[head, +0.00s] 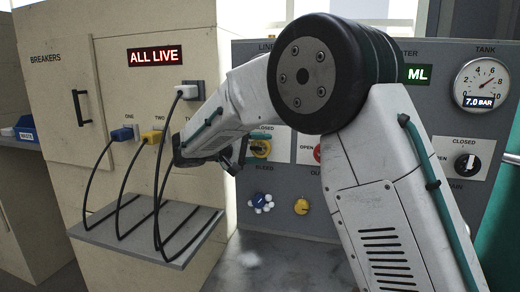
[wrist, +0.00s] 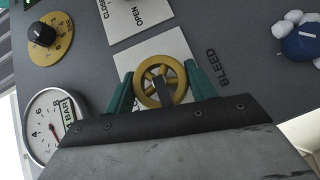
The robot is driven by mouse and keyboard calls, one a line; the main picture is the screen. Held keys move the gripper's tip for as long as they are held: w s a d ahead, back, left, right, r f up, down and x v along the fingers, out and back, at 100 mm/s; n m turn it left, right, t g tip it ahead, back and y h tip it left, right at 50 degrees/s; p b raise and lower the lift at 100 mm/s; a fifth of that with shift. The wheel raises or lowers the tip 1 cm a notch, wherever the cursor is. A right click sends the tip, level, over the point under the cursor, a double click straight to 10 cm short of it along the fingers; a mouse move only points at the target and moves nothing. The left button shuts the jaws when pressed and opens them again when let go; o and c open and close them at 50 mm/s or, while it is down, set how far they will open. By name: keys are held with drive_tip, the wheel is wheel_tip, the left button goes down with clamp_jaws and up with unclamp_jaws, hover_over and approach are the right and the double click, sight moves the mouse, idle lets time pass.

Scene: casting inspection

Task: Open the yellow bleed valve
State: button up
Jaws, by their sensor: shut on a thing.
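The yellow bleed valve (wrist: 148,75) is a spoked handwheel on a pale plate, beside the word BLEED in the wrist view. My gripper (wrist: 161,88) has its green fingers on either side of the wheel and is shut on it. A dark bar crosses the wheel's near side. In the head view the yellow valve (head: 261,147) sits between the words CLOSED and BLEED, with my gripper (head: 238,160) at its left, partly hidden by my arm. I cannot tell how far the wheel is turned.
A blue knob with white lumps (head: 261,202) and a yellow knob (head: 301,206) sit below on the panel. A gauge (head: 482,83) reads 7.0 BAR. At left, breaker cables (head: 88,190) loop over a grey shelf (head: 190,232). My arm covers the panel's middle.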

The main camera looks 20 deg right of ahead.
idle(0.4)
drive_tip(key=o, duration=1)
drive_tip(key=shift+a, duration=0.1)
drive_tip(key=shift+v, duration=3.9)
